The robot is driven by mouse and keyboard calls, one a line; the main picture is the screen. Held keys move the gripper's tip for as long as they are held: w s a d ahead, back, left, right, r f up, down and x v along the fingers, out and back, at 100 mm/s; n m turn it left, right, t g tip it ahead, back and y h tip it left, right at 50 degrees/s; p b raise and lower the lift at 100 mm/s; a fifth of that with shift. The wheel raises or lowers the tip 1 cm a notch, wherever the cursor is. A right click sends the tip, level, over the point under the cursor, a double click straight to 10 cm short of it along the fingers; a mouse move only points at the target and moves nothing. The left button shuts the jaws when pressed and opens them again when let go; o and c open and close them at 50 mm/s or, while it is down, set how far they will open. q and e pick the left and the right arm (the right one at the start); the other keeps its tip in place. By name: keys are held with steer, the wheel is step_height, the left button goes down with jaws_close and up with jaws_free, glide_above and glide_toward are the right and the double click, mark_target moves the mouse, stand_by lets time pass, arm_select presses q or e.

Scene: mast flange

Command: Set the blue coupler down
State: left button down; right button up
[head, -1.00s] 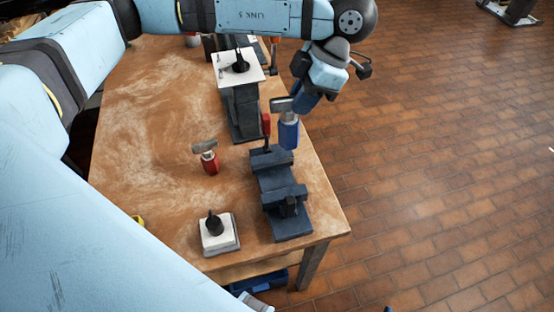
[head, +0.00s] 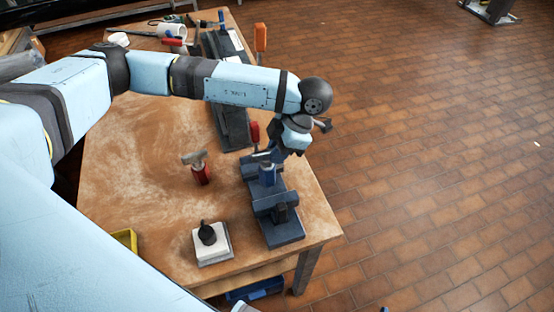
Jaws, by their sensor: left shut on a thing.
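The blue coupler (head: 267,175) is a short blue cylinder with a grey crosspiece on top. It is upright over the far part of the dark vise-like fixture (head: 284,232) at the table's right edge. I cannot tell whether it touches the fixture. My left gripper (head: 283,151) reaches down from the upper right and is shut on the coupler; its fingertips are largely hidden. A similar red coupler (head: 201,174) with a grey crosspiece stands on the table to the left. My right gripper is not in view.
A white block (head: 214,253) with a black knob sits near the front of the wooden table (head: 135,190). A yellow bin (head: 125,239) is at the left front edge. A red handle (head: 255,133) stands close behind the coupler. The table's middle left is bare.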

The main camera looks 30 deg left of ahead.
arm_select(q)
step_height(320, 180, down, 4)
steer(key=shift+f+p, duration=0.15)
steer(key=shift+p, duration=0.15)
steer(key=c, duration=1.1)
jaws_free()
steer(key=b+v, duration=0.2)
steer(key=v, duration=1)
